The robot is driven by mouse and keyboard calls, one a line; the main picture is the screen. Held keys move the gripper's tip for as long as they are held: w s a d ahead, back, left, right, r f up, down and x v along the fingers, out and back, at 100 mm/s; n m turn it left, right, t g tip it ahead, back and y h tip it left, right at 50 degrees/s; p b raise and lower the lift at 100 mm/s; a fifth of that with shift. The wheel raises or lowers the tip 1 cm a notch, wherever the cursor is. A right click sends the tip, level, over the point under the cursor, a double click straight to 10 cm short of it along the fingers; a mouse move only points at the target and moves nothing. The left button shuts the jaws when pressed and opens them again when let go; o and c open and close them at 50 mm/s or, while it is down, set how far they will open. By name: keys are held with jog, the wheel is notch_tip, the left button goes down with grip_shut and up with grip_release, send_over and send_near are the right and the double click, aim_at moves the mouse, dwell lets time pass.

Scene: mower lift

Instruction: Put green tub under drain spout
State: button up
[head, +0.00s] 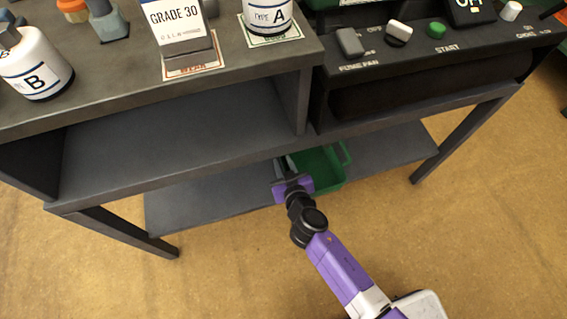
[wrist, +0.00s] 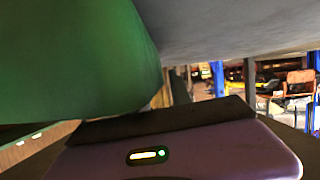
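The green tub (head: 322,168) sits on the low shelf under the bench, partly hidden by the bench edge above it and by my gripper. A handle shows at its right side. My gripper (head: 282,168) reaches under the bench at the tub's left side, and its fingertips are mostly hidden. In the wrist view the tub's green wall (wrist: 70,60) fills the upper left, very close to my gripper. I cannot tell whether the fingers are closed on it. No drain spout can be made out in either view.
The low shelf (head: 210,195) has bare room left and right of the tub. The open middle shelf (head: 180,140) is empty. Bottle B (head: 37,65), bottle A (head: 268,17) and a Grade 30 container (head: 174,22) stand on the bench top. Bench legs (head: 125,232) flank the shelf.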

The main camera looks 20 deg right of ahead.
jog(key=shift+r, duration=0.25)
jog(key=p+v, duration=0.2)
jog(key=v, duration=1)
jog(key=shift+f, duration=0.1)
